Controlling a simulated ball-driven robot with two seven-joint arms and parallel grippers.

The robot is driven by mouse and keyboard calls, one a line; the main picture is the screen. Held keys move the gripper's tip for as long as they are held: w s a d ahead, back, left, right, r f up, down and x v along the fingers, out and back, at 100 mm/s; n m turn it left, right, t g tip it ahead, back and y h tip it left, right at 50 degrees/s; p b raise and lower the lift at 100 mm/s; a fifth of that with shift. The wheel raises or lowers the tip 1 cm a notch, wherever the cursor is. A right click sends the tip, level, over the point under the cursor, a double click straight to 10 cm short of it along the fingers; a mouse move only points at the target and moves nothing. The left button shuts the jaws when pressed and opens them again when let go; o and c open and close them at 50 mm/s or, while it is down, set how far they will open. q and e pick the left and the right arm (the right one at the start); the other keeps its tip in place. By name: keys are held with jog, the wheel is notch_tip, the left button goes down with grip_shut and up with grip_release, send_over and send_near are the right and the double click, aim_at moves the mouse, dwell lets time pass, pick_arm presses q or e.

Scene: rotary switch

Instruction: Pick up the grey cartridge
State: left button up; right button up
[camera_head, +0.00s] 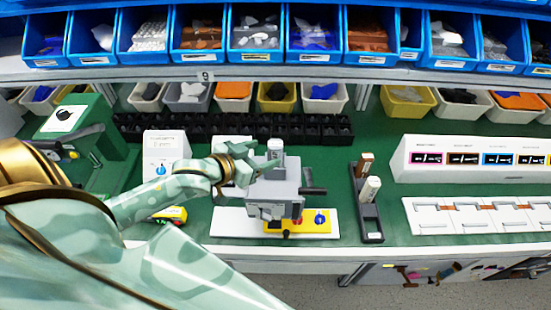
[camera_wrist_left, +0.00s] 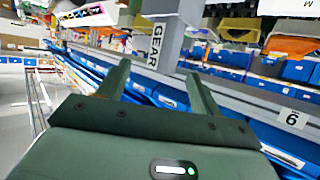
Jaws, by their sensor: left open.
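A light grey cartridge (camera_head: 370,188) stands in a narrow black holder (camera_head: 372,222) on the green bench, right of the middle in the head view. A brown piece (camera_head: 365,163) stands behind it in the same holder. My left arm comes in from the left and ends at the grey block in the middle, left of the cartridge and apart from it. The wrist view shows my left gripper (camera_wrist_left: 156,72) with its two dark green fingers spread and nothing held between them. I cannot make out the cartridge in the wrist view. My right gripper is not in view.
A grey block (camera_head: 275,188) with black handles is over a yellow panel (camera_head: 305,226) with knobs. A white slotted box (camera_head: 440,160) and white tray (camera_head: 455,218) lie right. Black bins (camera_head: 220,128) line the back below blue shelf bins (camera_head: 250,35). Green bench shows around the holder.

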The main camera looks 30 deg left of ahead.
aim_at(269, 149)
pick_arm(q)
jog(key=b+x, duration=0.1)
jog(key=x, duration=0.5)
jog(key=shift+w+r, duration=0.15)
jog(key=shift+c, duration=0.6)
jog(key=c, duration=1.1)
jog(key=shift+o, duration=0.2)
jog(key=shift+a, duration=0.1)
